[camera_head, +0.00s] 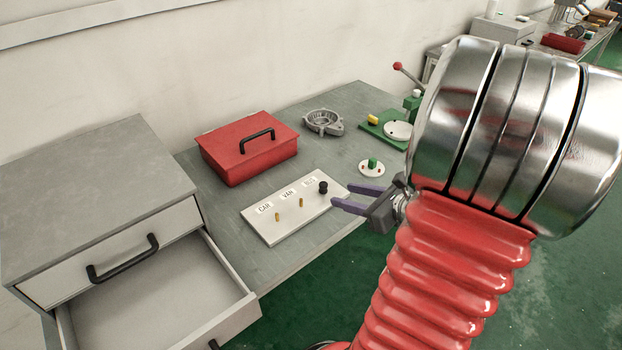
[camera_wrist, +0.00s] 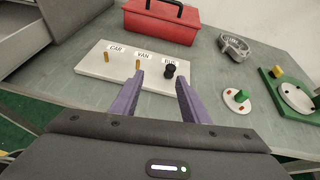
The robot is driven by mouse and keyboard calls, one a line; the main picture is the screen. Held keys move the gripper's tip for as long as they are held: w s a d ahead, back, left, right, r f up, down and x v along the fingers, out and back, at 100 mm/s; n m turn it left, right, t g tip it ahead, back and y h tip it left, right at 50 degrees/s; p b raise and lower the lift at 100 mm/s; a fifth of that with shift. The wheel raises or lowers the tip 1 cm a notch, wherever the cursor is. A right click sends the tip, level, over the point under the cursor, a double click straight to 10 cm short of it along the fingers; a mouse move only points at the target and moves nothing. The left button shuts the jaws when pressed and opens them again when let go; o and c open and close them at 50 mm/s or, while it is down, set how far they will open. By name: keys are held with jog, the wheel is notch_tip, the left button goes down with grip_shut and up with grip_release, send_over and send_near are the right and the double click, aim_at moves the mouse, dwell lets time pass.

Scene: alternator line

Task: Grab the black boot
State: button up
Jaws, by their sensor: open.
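The black boot (camera_head: 323,187) stands upright on the right end of a white board (camera_head: 262,226), by the third label, which I cannot read clearly. The fingers are apart from the boot. Two thin brass pegs stand by the CAR and VAN labels (camera_head: 289,193).
A red lidded box (camera_head: 247,148) with a black handle stands behind the board. A grey metal housing (camera_head: 323,122), a white disc with a green knob (camera_head: 371,168) and a green fixture (camera_head: 384,128) lie to the right. A grey cabinet (camera_head: 90,190) with an open drawer (camera_head: 165,292) stands left.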

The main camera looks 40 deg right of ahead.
aim_at(326, 186)
jog(key=shift+s+d+f+m+h, duration=0.15)
jog(key=shift+s+d+m+h, duration=0.2)
jog(key=shift+d, duration=0.3)
jog(key=shift+s+d+f+m+h, duration=0.1)
jog(key=shift+s+d+m+h, duration=0.15)
jog(key=shift+d+m, duration=0.3)
jog(key=shift+w, duration=0.1)
jog(key=shift+x, duration=4.3)
jog(key=shift+w+a, duration=0.1)
jog(key=shift+a+x, duration=0.2)
jog(key=shift+x, duration=2.3)
jog(key=shift+r, duration=0.1)
grip_shut()
